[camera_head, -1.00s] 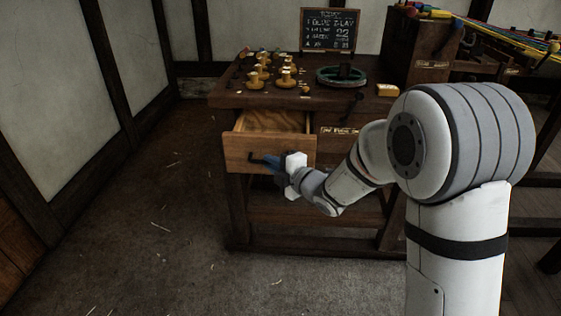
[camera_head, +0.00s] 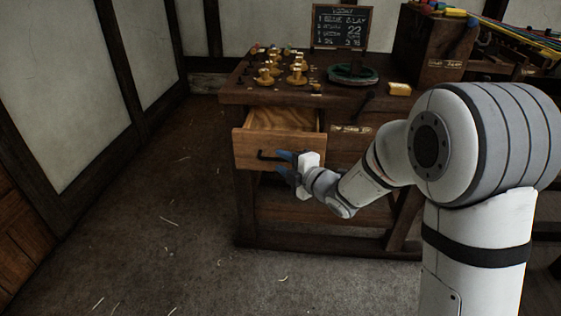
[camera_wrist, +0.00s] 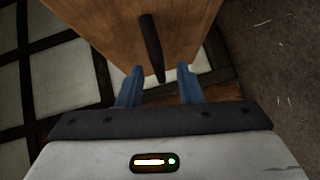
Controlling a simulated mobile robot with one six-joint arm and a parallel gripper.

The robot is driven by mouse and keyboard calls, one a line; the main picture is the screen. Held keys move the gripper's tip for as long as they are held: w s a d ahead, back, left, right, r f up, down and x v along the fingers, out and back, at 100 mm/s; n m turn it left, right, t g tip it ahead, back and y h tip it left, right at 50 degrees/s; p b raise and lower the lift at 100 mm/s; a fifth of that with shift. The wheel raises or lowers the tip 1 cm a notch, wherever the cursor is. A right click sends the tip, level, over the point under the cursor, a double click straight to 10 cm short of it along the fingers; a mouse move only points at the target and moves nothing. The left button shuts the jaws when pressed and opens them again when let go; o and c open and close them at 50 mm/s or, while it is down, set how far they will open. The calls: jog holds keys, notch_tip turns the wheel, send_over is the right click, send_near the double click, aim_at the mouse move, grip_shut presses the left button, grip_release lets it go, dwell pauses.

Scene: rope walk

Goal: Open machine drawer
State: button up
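The machine drawer (camera_head: 258,149) is a light wooden drawer on the left of the dark workbench. It is pulled out, and its inside shows from above. Its dark bar handle (camera_head: 268,155) is on the front face; the handle also shows in the wrist view (camera_wrist: 151,45). My gripper (camera_head: 282,164) is just in front of the drawer, at the right end of the handle. Its two blue fingers are spread apart in the wrist view (camera_wrist: 158,84), with the end of the handle near the gap between them. The fingers do not touch the handle there.
The workbench (camera_head: 330,99) holds several yellow spools (camera_head: 297,74), a green-rimmed wheel (camera_head: 353,75), and a chalkboard (camera_head: 341,28). A second drawer (camera_head: 347,143) beside it looks closed. Floor (camera_head: 170,220) in front and left is clear apart from straw bits.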

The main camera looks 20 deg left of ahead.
jog(key=p+v, duration=0.1)
jog(key=v, duration=0.6)
jog(key=s+d+r+m+h+p, duration=0.2)
jog(key=d+r+m+h+p, duration=1)
jog(key=d+r+m+p, duration=0.8)
jog(key=s+d+r+m+g+p, duration=0.3)
jog(key=s+d+r+m+p, duration=0.1)
jog(key=s, duration=0.5)
jog(key=s+d+r+m+g+h+p, duration=0.1)
jog(key=s+d+r+m+g+p, duration=0.2)
jog(key=s+r+p, duration=0.3)
jog(key=s+d+r, duration=0.1)
jog(key=s, duration=0.3)
jog(key=shift+d+m+h, duration=0.3)
jog(key=shift+m, duration=0.1)
